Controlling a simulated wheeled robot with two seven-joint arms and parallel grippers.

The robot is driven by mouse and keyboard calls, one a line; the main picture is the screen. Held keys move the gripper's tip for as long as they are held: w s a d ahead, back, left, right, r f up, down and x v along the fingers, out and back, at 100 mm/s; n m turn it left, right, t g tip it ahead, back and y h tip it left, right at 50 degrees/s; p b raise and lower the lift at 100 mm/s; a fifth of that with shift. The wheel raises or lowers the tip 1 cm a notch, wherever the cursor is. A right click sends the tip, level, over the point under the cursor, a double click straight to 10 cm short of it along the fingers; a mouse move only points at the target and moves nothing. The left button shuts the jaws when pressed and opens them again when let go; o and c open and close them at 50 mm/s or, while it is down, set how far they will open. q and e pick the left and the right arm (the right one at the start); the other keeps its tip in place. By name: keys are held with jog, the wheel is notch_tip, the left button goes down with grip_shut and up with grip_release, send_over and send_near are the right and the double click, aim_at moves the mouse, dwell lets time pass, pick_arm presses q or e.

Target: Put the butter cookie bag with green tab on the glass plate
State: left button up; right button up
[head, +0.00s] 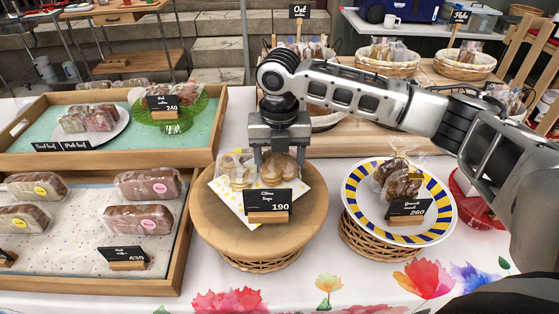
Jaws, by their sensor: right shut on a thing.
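My right gripper (279,156) points down over the round wooden board (220,223). It is shut on a clear bag of round pale cookies (278,170), which is at the board's surface or just above; I cannot tell which. A second similar cookie bag (237,171) is left of it. No green tab shows on either bag; the gripper hides the upper part of the held one. A green glass plate (198,108) stands at the upper left in the wooden tray, with a dark bagged item and a "240" sign on it. My left gripper is not in view.
A "190" sign (268,205) stands in front of the cookie bags. A blue-and-yellow-rimmed plate (440,225) with bagged brown sweets is to the right. The wooden tray's wall (212,140) lies between board and glass plate. Baskets (388,64) stand behind.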

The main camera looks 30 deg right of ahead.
aim_at(280, 161)
jog(key=shift+f, duration=0.3)
jog(key=o, duration=0.7)
jog(key=shift+f, duration=0.1)
notch_tip(280, 161, up, 12)
jog(key=shift+r, duration=0.15)
dwell(0.5)
